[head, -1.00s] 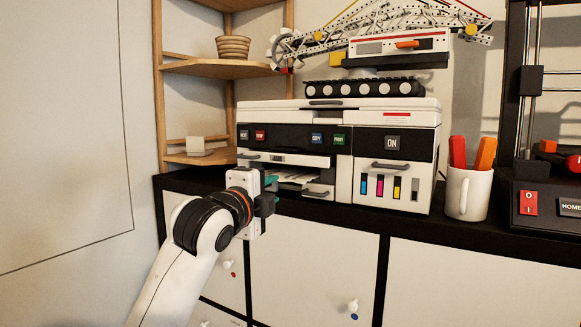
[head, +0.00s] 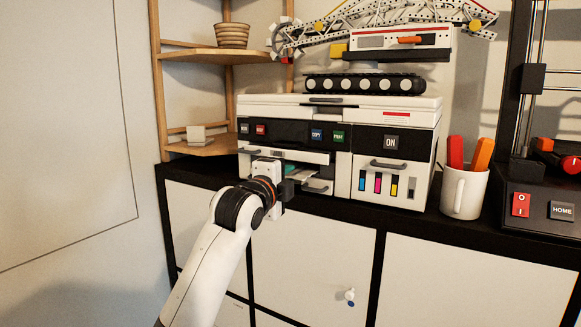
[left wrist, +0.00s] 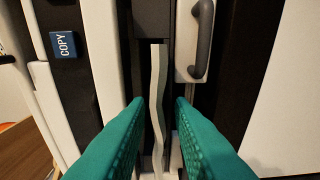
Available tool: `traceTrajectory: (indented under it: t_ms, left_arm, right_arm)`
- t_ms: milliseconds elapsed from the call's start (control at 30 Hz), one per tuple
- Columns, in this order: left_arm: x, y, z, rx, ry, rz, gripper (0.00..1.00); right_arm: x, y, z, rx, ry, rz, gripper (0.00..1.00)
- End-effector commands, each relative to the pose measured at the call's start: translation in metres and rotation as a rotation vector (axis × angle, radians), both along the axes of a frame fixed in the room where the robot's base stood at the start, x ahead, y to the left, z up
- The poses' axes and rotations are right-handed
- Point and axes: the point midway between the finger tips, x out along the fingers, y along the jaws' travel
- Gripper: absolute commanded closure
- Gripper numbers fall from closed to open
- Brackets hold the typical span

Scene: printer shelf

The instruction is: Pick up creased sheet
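The creased sheet (left wrist: 157,100) shows in the left wrist view as a thin, wavy white strip seen edge-on, coming out of the printer's dark slot. My left gripper (left wrist: 158,108) has its two green fingers apart, one on each side of the sheet, with gaps between. In the head view my left gripper (head: 290,178) is at the printer's (head: 372,158) output opening, and its fingers are mostly hidden. A small pale part of the sheet may show there, but I cannot tell clearly. My right gripper is in neither view.
The printer stands on a black-topped cabinet (head: 330,210). A grey drawer handle (left wrist: 202,38) is close beside the slot in the wrist view. A white mug (head: 464,192) with red and orange items stands right of the printer. A wooden corner shelf (head: 205,148) is at left.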

Motion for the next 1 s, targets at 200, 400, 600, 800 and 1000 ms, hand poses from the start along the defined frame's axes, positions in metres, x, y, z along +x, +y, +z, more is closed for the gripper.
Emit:
traceTrajectory:
  t_ms: [200, 400, 600, 800, 1000]
  left_arm:
    - [0.0, 0.0, 0.0, 0.0, 0.0, 0.0, 1.0]
    - [0.0, 0.0, 0.0, 0.0, 0.0, 0.0, 1.0]
    - [0.0, 0.0, 0.003, 0.001, -0.001, 0.0, 1.0]
    - [-0.009, 0.006, 0.01, 0.0, -0.004, 0.001, 1.0]
    - [-0.042, 0.025, 0.009, 0.001, -0.006, 0.001, 1.0]
  right_arm:
    - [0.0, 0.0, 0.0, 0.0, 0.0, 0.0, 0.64]
    - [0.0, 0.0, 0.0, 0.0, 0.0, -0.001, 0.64]
    - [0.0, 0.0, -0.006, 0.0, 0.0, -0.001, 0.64]
    - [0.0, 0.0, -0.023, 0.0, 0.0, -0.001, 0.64]
    - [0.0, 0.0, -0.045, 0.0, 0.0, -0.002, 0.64]
